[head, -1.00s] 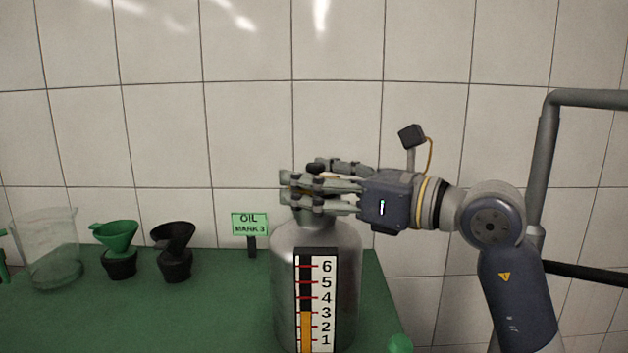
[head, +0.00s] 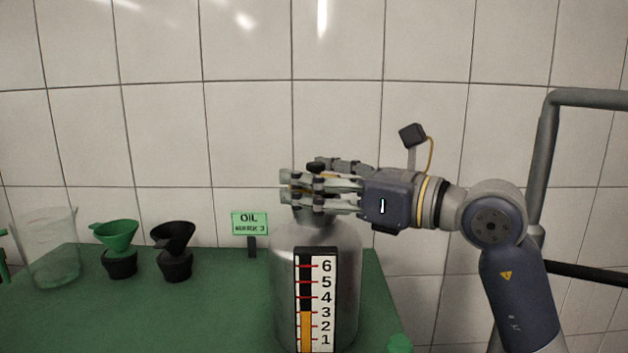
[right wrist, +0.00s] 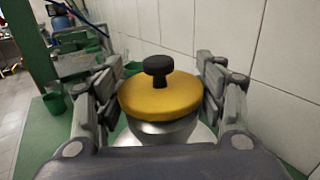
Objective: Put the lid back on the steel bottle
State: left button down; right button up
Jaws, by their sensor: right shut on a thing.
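The steel bottle (head: 285,260) stands upright at the right end of the green bench, with a numbered level gauge (head: 319,300) on its front. My right gripper (head: 305,191) reaches in from the right at the bottle's neck. It is shut on the yellow lid with a black knob; the right wrist view shows the lid (right wrist: 160,97) between the fingers, over the bottle's shoulder (right wrist: 165,133). In the head view the fingers hide most of the lid. I cannot tell whether the lid is fully seated. My left gripper is not in view.
A green funnel (head: 115,235) and a black funnel (head: 174,240) stand in holders left of the bottle. A clear beaker (head: 50,250) is at the far left. An "OIL MARK 3" sign (head: 250,223) stands behind. The bench's (head: 215,310) left middle is clear.

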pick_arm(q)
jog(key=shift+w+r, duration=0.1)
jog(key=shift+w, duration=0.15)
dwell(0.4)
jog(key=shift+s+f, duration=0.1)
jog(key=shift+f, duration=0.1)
pick_arm(e)
jog(key=shift+f, duration=0.1)
dwell(0.3)
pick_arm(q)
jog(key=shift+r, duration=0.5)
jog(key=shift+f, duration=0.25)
pick_arm(e)
jog(key=shift+a+f, duration=0.1)
jog(key=o, duration=1)
jog(key=shift+c, duration=0.2)
jog(key=shift+w, duration=0.1)
